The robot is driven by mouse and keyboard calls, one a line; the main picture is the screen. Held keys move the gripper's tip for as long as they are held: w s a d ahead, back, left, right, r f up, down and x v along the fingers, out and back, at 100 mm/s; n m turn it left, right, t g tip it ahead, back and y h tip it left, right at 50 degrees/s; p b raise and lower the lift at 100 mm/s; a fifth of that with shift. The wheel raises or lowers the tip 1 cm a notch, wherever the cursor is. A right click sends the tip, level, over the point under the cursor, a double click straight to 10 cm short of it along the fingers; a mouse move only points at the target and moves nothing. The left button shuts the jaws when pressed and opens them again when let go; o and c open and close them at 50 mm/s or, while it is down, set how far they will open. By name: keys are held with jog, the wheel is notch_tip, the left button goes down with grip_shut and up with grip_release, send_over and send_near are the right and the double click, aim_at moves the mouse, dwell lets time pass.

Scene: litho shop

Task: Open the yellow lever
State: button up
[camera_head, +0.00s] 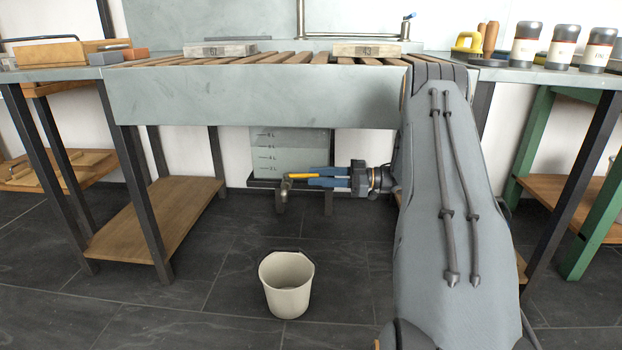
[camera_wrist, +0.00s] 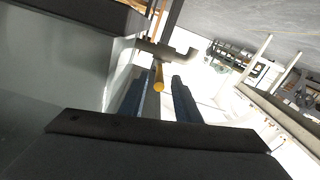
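The yellow lever (camera_head: 301,176) sticks out sideways from a brassy tap (camera_head: 284,186) below a grey tank (camera_head: 290,150) with litre marks, under the sink. It lies about level and points right, towards my gripper (camera_head: 318,177). My gripper reaches in from the right with its blue fingers apart. In the wrist view the round end of the yellow lever (camera_wrist: 158,78) shows between the fingertips of my gripper (camera_wrist: 158,86), with a clear gap to the right finger. Whether the left finger touches it I cannot tell.
An empty pale bucket (camera_head: 287,285) stands on the dark tiled floor below and in front of the tap. The grey sink (camera_head: 250,95) with wooden slats overhangs the tank. A table with a wooden lower shelf (camera_head: 160,215) is at left. Floor around the bucket is clear.

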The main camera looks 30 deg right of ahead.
aim_at(302, 176)
jog(key=shift+x, duration=1.4)
grip_shut()
